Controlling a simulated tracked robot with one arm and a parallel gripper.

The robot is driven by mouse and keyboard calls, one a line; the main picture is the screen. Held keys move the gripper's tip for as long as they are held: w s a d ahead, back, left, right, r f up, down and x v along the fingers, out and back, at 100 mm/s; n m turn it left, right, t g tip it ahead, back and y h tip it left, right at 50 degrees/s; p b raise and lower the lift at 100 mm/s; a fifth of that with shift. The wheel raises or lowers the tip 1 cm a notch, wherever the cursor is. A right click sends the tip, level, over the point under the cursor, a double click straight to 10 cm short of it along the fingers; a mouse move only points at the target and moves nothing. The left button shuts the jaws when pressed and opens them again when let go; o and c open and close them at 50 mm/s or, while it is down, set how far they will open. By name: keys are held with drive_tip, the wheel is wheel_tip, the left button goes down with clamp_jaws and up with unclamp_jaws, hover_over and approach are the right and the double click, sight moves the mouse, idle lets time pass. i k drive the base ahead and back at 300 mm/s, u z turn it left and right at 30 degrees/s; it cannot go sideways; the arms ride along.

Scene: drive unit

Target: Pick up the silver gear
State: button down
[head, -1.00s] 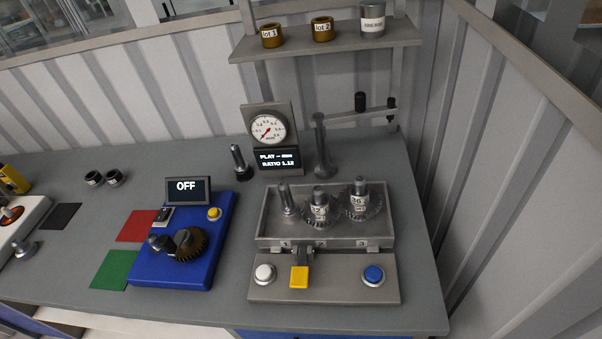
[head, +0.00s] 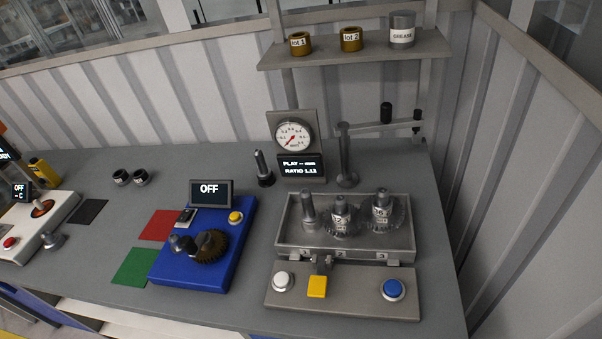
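Two silver gears sit on posts in the grey tray (head: 290,245) on the right of the bench. The middle gear (head: 340,219) stands at the tray's centre with a label on its hub. The right gear (head: 382,215) also has a labelled hub and stands at the tray's right side. A bare-looking silver post (head: 308,212) stands at the tray's left. A dark bronze-brown gear (head: 210,246) is on the blue unit. I cannot tell which silver gear the task means. My gripper is not in view.
The tray's front panel has a white button (head: 283,281), a yellow block (head: 317,287) and a blue button (head: 393,290). A gauge (head: 293,136) and a shelf (head: 350,52) with several pots stand behind. A dark post (head: 263,170) stands left of the gauge. Walls close the back and right.

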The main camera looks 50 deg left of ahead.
sight(390, 217)
drive_tip(key=u, duration=0.45)
drive_tip(key=i, duration=1)
drive_tip(key=u, duration=0.3)
